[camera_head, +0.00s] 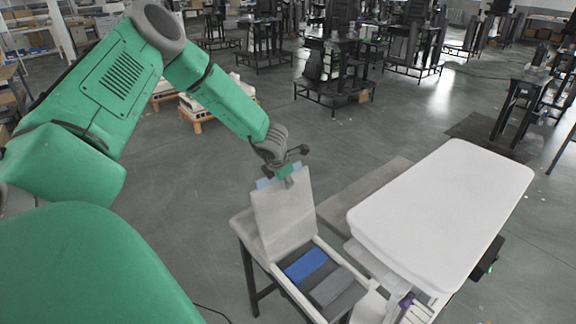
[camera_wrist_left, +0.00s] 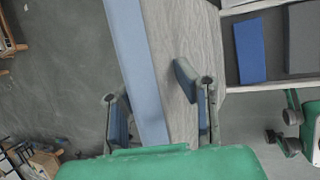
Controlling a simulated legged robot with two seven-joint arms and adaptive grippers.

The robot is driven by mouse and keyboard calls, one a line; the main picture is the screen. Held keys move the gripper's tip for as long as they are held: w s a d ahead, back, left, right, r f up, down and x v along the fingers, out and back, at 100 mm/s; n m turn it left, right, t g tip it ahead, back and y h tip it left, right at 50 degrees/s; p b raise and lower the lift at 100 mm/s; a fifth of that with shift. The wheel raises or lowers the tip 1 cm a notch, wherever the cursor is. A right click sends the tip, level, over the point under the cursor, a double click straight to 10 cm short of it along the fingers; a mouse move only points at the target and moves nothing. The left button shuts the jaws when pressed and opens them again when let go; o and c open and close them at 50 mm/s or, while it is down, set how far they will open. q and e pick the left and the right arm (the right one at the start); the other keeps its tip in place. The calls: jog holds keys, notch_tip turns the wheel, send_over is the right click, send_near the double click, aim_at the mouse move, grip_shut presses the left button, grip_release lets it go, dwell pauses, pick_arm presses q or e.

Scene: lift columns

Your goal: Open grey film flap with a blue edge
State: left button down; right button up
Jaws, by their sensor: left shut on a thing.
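The grey film flap (camera_head: 283,212) stands raised and steeply tilted at the back of an open box (camera_head: 317,280). Its light blue edge (camera_head: 265,183) is at the top. In the left wrist view the flap (camera_wrist_left: 180,50) and its blue edge (camera_wrist_left: 138,70) run between the fingers. My left gripper (camera_head: 286,172) is shut on the flap at its top edge; it also shows in the left wrist view (camera_wrist_left: 158,108). A green part with dark finger-like pieces (camera_wrist_left: 285,140), apparently my right gripper, is cut off at the right of that view; its opening is unclear.
Inside the box lie a blue block (camera_head: 306,264) and a grey block (camera_head: 332,287). A large white padded slab (camera_head: 445,210) is close on the right. Open floor (camera_head: 200,230) lies left of the box. Dark workstations (camera_head: 335,75) stand further back.

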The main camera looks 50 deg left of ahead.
pick_arm(q)
jog(key=shift+s+a+f, duration=0.1)
jog(key=shift+a, duration=0.45)
jog(key=c, duration=1.7)
grip_release()
jog(key=shift+d, duration=0.25)
pick_arm(e)
jog(key=shift+a+r, duration=0.1)
jog(key=shift+a, duration=0.15)
pick_arm(q)
jog(key=shift+d, duration=0.15)
pick_arm(e)
jog(key=shift+d, duration=0.1)
jog(key=shift+s, duration=0.1)
pick_arm(q)
jog(key=v, duration=1.1)
jog(key=shift+s+d+r, duration=0.1)
jog(key=shift+r, duration=0.3)
